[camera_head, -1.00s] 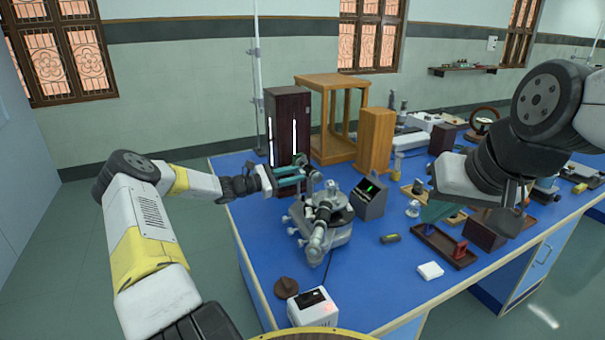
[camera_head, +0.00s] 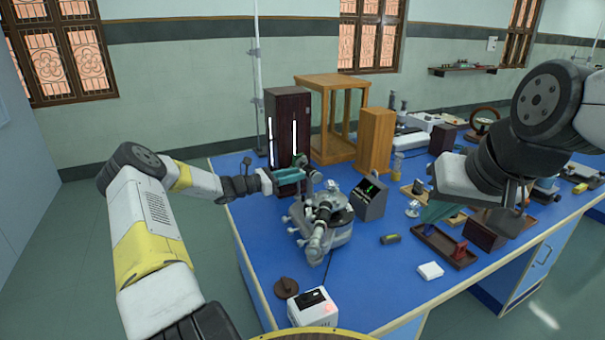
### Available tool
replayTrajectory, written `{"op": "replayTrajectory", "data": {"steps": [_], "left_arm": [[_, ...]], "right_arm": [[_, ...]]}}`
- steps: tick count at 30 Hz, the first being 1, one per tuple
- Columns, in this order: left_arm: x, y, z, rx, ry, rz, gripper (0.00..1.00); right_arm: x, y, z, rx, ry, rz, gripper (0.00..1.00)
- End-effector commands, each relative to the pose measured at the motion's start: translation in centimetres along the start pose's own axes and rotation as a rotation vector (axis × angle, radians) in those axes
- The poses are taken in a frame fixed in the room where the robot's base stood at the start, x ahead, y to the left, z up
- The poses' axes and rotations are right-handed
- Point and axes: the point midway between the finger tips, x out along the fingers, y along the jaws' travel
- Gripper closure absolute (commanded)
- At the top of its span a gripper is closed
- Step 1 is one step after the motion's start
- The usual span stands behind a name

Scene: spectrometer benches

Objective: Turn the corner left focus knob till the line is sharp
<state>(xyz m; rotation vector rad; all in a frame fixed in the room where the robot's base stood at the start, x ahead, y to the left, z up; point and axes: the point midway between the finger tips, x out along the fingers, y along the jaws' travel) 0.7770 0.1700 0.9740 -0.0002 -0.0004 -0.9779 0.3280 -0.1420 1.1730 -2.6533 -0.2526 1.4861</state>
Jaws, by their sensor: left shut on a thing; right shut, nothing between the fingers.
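A grey spectrometer (camera_head: 326,222) stands on the blue bench near its left corner. My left gripper (camera_head: 308,173) reaches in from the left, its teal fingers shut at the far left part of the spectrometer, by a small dark knob. The fingers and arm partly hide the knob, and its angle is too small to tell. A dark grey box with a sloped screen (camera_head: 369,197) stands right of the spectrometer. A green mark shows on the screen; its sharpness cannot be told. My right gripper (camera_head: 436,211) is shut and empty above the right part of the bench, partly hidden by its wrist.
A dark lamp housing (camera_head: 287,135) with bright slits stands behind my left gripper, beside a wooden frame (camera_head: 331,118) and a wooden box (camera_head: 375,141). A white box (camera_head: 313,308) and a brown disc (camera_head: 286,287) lie at the front. A wooden tray (camera_head: 445,246) sits right.

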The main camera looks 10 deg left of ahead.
Motion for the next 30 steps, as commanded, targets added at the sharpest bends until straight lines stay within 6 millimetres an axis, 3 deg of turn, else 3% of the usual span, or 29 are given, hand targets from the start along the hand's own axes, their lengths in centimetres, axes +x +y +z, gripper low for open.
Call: {"op": "replayTrajectory", "data": {"steps": [5, 6, 9, 20, 30], "left_arm": [[-0.1, 0.1, -0.1, 0.0, 0.003, 0.004, 1.0], [-0.1, 0.1, -0.2, 0.0, 0.003, 0.003, 0.7], [-0.1, 0.1, -0.1, 0.001, 0.003, 0.003, 0.5], [-0.3, 0.1, -0.1, 0.001, 0.001, 0.001, 0.5], [-5.6, 0.1, -0.1, 0.001, 0.002, 0.003, 0.5]], "right_arm": [[0.0, 0.0, 0.0, 0.0, 0.0, 0.0, 1.0], [0.0, 0.0, 0.0, 0.0, 0.0, 0.0, 1.0], [0.0, 0.0, 0.0, 0.0, 0.0, 0.0, 1.0], [0.0, 0.0, 0.0, 0.0, 0.0, 0.0, 1.0], [0.0, 0.0, 0.0, 0.0, 0.0, 0.0, 1.0]]}}
